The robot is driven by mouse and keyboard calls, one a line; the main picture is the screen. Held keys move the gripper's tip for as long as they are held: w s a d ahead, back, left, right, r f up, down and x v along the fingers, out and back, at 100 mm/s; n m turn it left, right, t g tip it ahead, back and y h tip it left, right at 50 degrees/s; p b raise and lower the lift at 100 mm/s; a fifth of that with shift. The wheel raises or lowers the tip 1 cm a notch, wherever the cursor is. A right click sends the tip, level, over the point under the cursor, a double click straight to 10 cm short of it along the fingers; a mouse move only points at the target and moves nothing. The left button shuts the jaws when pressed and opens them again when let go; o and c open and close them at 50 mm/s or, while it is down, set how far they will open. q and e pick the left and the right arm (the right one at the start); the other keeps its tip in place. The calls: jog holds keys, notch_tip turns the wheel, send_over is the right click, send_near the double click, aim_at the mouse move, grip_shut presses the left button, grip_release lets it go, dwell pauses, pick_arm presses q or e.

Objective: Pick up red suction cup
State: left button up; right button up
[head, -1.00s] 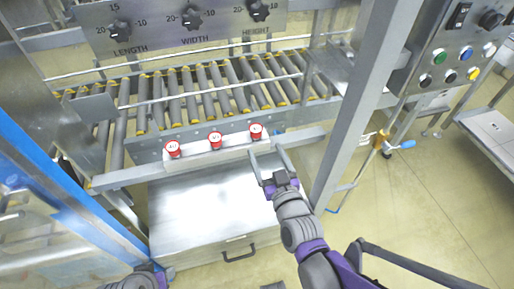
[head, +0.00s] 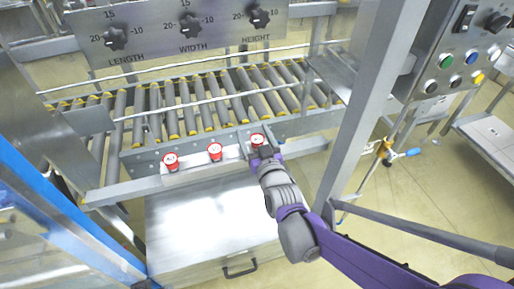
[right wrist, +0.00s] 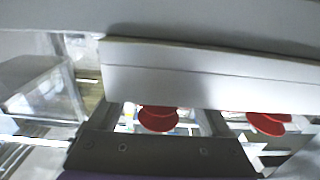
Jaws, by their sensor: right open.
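Three red suction cups with white tops stand in a row on a pale ledge: a left one (head: 170,161), a middle one (head: 215,151) and a right one (head: 257,138). My right gripper (head: 258,147) is open at the right cup. In the right wrist view one red cup (right wrist: 158,119) shows between the two fingers of the right gripper (right wrist: 162,113), with gaps that look small. Another red cup (right wrist: 268,124) shows to the right, outside the fingers. Whether the fingers touch the cup cannot be told. My left gripper is not in view.
The ledge (head: 205,172) runs along the front of a roller conveyor (head: 180,110). A metal box (head: 210,220) with a black handle lies below. An upright steel post (head: 362,110) stands close to the right of my right arm. A blue-edged frame is at the left.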

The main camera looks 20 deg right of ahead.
jog(key=shift+s, duration=0.1)
jog(key=shift+c, duration=0.4)
grip_shut()
